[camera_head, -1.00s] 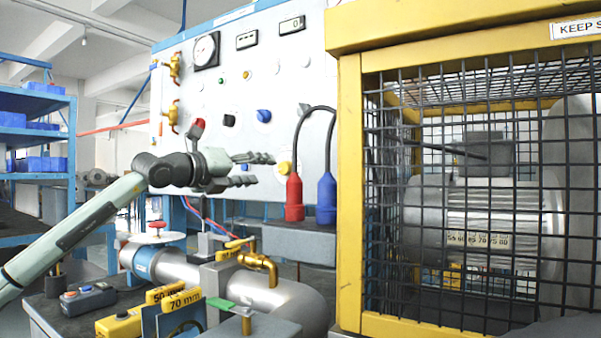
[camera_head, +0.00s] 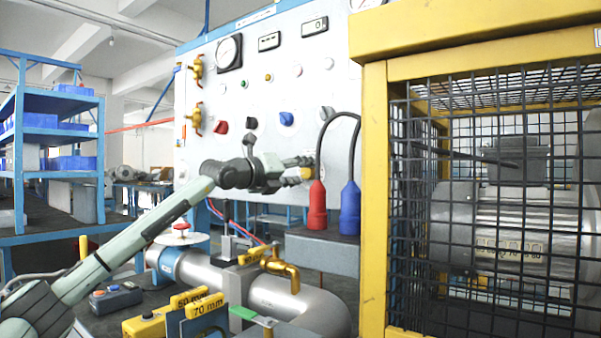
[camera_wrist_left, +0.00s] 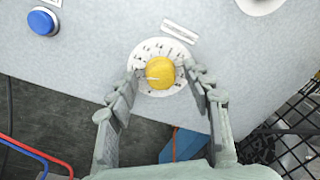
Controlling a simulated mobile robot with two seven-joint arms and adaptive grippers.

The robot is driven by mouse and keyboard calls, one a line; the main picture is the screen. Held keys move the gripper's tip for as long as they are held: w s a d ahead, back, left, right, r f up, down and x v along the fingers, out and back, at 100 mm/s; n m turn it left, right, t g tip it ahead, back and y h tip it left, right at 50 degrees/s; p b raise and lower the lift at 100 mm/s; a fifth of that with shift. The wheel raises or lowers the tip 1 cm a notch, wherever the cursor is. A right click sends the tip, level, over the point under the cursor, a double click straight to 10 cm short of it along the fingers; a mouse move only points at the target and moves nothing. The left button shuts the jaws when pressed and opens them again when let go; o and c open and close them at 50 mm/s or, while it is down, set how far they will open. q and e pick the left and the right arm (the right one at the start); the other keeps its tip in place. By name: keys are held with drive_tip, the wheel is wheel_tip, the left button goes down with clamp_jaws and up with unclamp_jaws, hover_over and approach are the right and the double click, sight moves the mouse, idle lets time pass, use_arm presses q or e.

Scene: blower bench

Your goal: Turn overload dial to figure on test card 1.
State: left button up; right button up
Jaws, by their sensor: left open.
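A yellow dial (camera_wrist_left: 160,72) sits on a round white scale plate with dark marks on the grey panel; its figures are too small to read. A short pale line on the dial points left. My left gripper (camera_wrist_left: 165,88) is open, with one finger on each side of the dial; whether they touch it I cannot tell. In the head view my left gripper (camera_head: 302,170) reaches to the panel and the yellow dial (camera_head: 307,174) shows partly behind its fingertips. I cannot make out a card marked test card 1. My right gripper is not in view.
A red plug (camera_head: 317,206) and a blue plug (camera_head: 350,208) with black cables stand just right of the gripper. A yellow mesh cage (camera_head: 372,200) closes off the right. A blue knob (camera_wrist_left: 43,22) is on the panel. Pipes with a brass valve (camera_head: 280,268) lie below.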

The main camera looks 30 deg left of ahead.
use_arm(q)
clamp_jaws()
drive_tip(key=shift+m, duration=0.3)
